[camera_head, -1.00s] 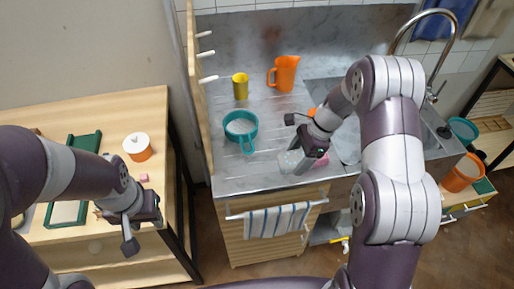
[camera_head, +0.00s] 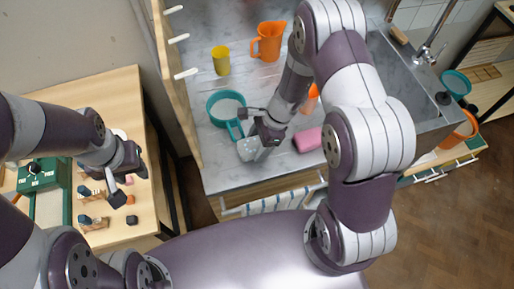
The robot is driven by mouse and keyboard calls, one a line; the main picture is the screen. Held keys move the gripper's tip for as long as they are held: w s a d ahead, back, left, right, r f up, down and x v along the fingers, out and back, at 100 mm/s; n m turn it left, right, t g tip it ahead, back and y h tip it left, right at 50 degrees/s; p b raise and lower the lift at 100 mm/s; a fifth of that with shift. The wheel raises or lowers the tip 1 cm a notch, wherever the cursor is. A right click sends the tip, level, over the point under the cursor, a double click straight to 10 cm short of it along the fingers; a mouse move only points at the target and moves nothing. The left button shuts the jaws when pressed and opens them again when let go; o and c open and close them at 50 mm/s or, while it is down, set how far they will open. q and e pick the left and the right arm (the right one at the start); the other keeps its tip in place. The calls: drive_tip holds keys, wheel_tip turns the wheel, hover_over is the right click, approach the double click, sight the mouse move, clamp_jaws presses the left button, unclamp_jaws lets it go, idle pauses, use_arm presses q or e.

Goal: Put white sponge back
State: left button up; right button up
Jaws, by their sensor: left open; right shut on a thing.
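My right gripper (camera_head: 262,148) is shut on a pale, speckled block that looks like the white sponge (camera_head: 247,149). The fingers partly hide it. It is at the front part of the grey counter (camera_head: 225,178), just below the teal pan (camera_head: 227,110) in the picture. I cannot tell whether it touches the counter. A pink sponge (camera_head: 307,139) lies on the counter to the right of my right gripper. My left gripper (camera_head: 124,185) is open and empty over the wooden table at the left.
A yellow cup (camera_head: 221,61) and an orange jug (camera_head: 268,41) stand at the counter's back. White pegs (camera_head: 185,73) stick out from the wooden side panel. A striped towel (camera_head: 285,201) hangs at the front. The wooden table (camera_head: 125,92) holds a green case (camera_head: 45,176) and small items.

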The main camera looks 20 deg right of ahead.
drive_tip(key=f, duration=0.4)
drive_tip(key=shift+s, duration=0.2)
drive_tip(key=o, duration=1.1)
drive_tip(key=shift+w, duration=0.1)
